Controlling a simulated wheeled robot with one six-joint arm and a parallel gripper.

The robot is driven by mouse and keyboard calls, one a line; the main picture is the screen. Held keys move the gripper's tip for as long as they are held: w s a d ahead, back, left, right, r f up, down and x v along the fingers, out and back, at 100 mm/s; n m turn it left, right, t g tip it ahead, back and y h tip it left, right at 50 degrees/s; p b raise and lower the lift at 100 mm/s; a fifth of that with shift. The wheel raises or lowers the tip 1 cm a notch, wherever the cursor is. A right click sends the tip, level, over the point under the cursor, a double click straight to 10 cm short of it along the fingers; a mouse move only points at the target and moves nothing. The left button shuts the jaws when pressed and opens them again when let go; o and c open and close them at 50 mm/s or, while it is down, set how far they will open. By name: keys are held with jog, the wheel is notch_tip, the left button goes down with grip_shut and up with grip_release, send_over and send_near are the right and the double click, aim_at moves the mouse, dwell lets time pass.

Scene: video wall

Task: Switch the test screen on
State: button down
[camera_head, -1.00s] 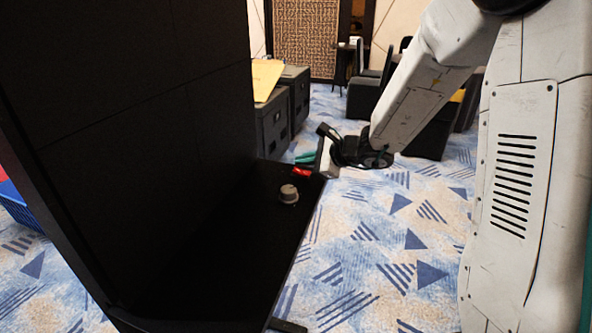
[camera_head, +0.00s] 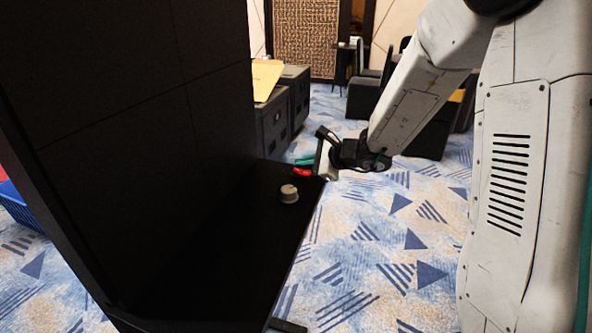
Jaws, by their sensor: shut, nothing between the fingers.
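The test screen (camera_head: 110,90) is a tall black panel at the left, and its face is dark. A black ledge (camera_head: 230,255) juts out at its foot. On the ledge sit a grey round knob (camera_head: 288,194) and, farther back near the corner, a small red switch (camera_head: 301,171). My gripper (camera_head: 318,172) is shut and empty at the ledge's far right corner, just right of the red switch. I cannot tell whether its tips touch the switch or the ledge.
Dark cases (camera_head: 275,125) with a yellow board (camera_head: 266,78) on top stand behind the ledge. Dark chairs (camera_head: 365,95) stand at the back. Blue patterned carpet (camera_head: 370,260) lies clear to the right of the ledge. A blue object (camera_head: 18,208) shows at the left edge.

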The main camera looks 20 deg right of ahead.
jog(key=shift+w+a+f, duration=0.1)
jog(key=shift+f, duration=0.3)
dwell(0.3)
jog(key=shift+r, duration=0.15)
jog(key=shift+s+d+r, duration=0.2)
jog(key=shift+r, duration=0.45)
jog(key=shift+s+d+r, duration=0.15)
jog(key=shift+d+r, duration=0.05)
jog(key=shift+r, duration=0.6)
jog(key=shift+s+d+r, duration=0.15)
jog(key=shift+d+r, duration=0.1)
jog(key=shift+r, duration=0.55)
jog(key=shift+s+d+r, duration=0.15)
jog(key=shift+d+r, duration=0.05)
jog(key=shift+r, duration=0.6)
